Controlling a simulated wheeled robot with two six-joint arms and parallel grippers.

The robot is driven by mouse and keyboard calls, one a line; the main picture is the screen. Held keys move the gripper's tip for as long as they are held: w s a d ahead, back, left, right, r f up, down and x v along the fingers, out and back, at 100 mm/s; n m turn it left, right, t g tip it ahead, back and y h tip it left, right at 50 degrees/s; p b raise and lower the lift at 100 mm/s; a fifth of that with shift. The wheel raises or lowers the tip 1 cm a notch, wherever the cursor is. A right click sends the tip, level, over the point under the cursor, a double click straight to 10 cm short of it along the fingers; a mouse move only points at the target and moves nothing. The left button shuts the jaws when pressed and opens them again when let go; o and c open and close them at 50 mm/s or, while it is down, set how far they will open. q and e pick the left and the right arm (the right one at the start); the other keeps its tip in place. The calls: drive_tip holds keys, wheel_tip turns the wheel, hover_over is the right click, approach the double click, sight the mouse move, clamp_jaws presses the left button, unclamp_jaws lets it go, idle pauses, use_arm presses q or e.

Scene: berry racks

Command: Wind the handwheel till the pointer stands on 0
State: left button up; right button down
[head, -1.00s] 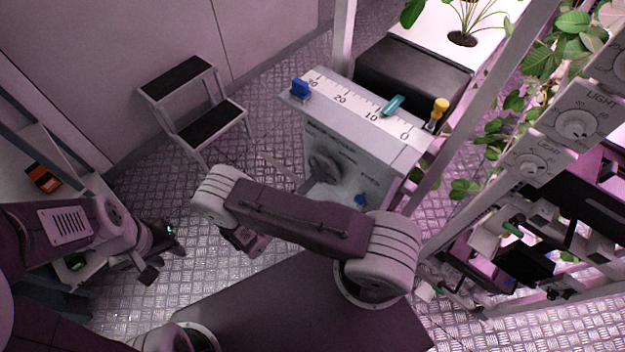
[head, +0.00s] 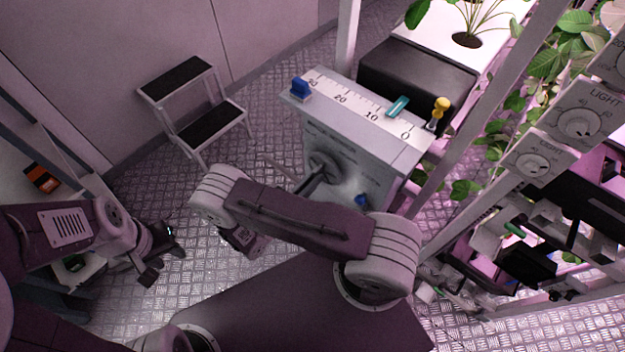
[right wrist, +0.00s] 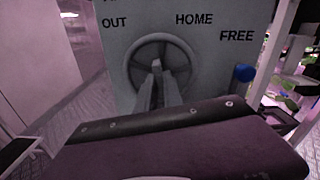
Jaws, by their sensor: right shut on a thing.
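The grey handwheel (right wrist: 184,57) is on the front of a pale box (head: 345,140), under the words OUT, HOME and FREE in the right wrist view. My right gripper (right wrist: 157,78) is shut on the wheel near its middle; in the head view its arm partly hides the box front. The teal pointer (head: 397,106) lies across the scale (head: 345,95) on the box top, between 10 and 0 and nearer 10. My left gripper (head: 164,263) is open and empty at the left, well away from the box.
A blue block (head: 300,88) stands at the 30 end and a yellow knob (head: 441,105) beyond the 0 end. A blue knob (right wrist: 244,73) sits below FREE. A step stool (head: 195,100) stands left of the box. Plant racks with light dials (head: 580,122) stand right.

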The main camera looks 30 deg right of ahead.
drive_tip(key=m, duration=0.9)
drive_tip(key=shift+f+b, duration=0.15)
drive_tip(key=shift+b, duration=0.15)
drive_tip(key=shift+m, duration=0.4)
drive_tip(key=c, duration=1.5)
unclamp_jaws()
drive_tip(key=shift+a, duration=0.1)
drive_tip(key=shift+b+v, duration=0.6)
drive_tip(key=shift+v, duration=3.85)
